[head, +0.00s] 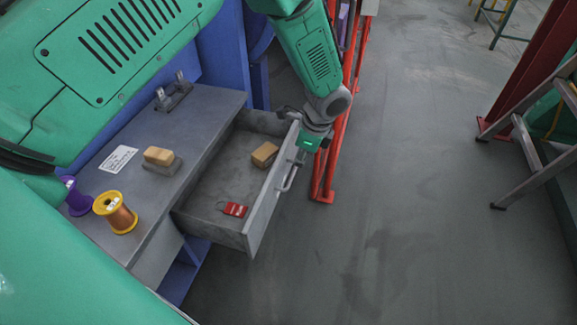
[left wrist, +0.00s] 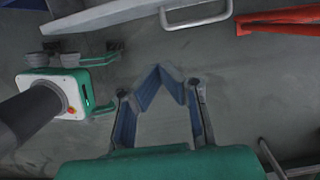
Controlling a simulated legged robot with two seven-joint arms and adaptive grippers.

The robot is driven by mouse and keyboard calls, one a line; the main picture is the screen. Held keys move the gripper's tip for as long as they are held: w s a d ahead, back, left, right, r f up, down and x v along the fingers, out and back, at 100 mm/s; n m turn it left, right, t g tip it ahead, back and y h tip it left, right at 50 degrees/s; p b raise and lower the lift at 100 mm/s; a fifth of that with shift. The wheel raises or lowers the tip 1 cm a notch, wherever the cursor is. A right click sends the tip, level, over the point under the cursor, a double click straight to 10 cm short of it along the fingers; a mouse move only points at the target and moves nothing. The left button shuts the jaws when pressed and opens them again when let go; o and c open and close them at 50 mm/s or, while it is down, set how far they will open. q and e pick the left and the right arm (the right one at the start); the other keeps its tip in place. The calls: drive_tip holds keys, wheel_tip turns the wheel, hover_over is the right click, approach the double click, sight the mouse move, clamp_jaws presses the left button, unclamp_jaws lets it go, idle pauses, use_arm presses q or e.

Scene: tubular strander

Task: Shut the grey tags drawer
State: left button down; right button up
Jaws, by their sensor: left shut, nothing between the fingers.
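The grey drawer (head: 225,178) stands well open, sticking out to the right from the grey bench in the head view. Its front panel (head: 268,205) bears a bar handle (head: 288,180). The handle also shows at the top of the left wrist view (left wrist: 196,21). Inside lie a red tag (head: 235,209) and a tan block (head: 264,154). My left gripper (head: 302,152) is at the far end of the drawer front, on the handle side. In the left wrist view its blue-padded fingers (left wrist: 171,76) are shut and empty over the floor. Whether it touches the panel is unclear.
On the bench (head: 205,110) stand an orange spool (head: 115,212), a purple spool (head: 77,198), a tan-topped block (head: 158,157) and a metal bracket (head: 174,95). A red frame (head: 333,165) stands close beyond my left wrist. Floor to the right is clear, up to a ladder (head: 530,150).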

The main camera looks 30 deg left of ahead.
use_arm(q)
drive_tip(key=b, duration=0.1)
approach(277, 178)
drive_tip(key=s+d+f, duration=0.3)
drive_tip(key=d+f, duration=0.1)
drive_tip(key=d, duration=0.1)
drive_tip(key=a, duration=0.3)
drive_tip(key=s+a, duration=0.1)
drive_tip(key=a, duration=0.1)
drive_tip(key=shift+f, duration=0.3)
drive_tip(key=shift+d+r, duration=0.1)
drive_tip(key=shift+d, duration=0.05)
drive_tip(key=s+a+p, duration=0.2)
drive_tip(key=s+a, duration=0.2)
drive_tip(key=a, duration=1.4)
drive_tip(key=shift+s+p, duration=0.1)
drive_tip(key=shift+p, duration=0.2)
